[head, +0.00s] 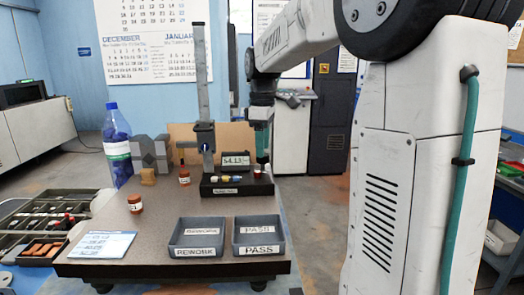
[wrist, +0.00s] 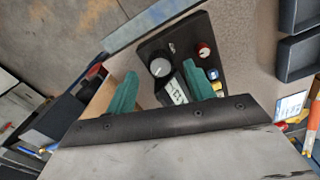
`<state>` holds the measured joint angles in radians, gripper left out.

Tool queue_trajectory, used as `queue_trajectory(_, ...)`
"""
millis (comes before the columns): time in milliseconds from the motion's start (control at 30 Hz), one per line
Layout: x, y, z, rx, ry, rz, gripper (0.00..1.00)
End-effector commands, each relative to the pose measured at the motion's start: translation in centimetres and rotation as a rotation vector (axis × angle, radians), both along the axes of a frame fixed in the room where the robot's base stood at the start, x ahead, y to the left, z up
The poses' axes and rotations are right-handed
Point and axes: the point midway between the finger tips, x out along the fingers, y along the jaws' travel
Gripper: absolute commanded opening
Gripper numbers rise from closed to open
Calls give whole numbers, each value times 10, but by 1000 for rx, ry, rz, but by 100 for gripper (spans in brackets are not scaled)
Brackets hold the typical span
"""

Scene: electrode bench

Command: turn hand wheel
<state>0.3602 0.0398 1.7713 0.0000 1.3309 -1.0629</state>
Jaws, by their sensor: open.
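A pale grey round knob, which looks like the hand wheel (wrist: 160,67), sits on a black base plate (wrist: 146,48) in the wrist view. In the head view I cannot make it out behind the label block and my gripper. My gripper (wrist: 160,74) has its two green fingers apart, with the knob showing between them in the picture. No contact shows, and the height gap is hard to judge. In the head view my gripper (head: 262,157) points down over the right end of the black base (head: 226,190).
A label block (head: 236,160), a red-topped part (wrist: 204,50) and small coloured parts crowd the base. A grey column (head: 203,90) rises at its left. Grey trays marked rework (head: 196,252) and pass (head: 259,250) stand in front.

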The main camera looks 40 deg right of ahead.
Motion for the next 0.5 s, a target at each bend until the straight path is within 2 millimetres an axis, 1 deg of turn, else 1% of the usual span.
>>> queue_trajectory(33, 0, 0, -7, 1, 2, 0, 53)
queue_trajectory(100, 0, 0, -14, 0, 1, 0, 53)
queue_trajectory(200, 0, 0, -21, 0, 0, 0, 53)
queue_trajectory(467, 0, 0, -23, -1, -1, -1, 53)
queue_trajectory(500, 0, 0, -23, -1, -1, -1, 50)
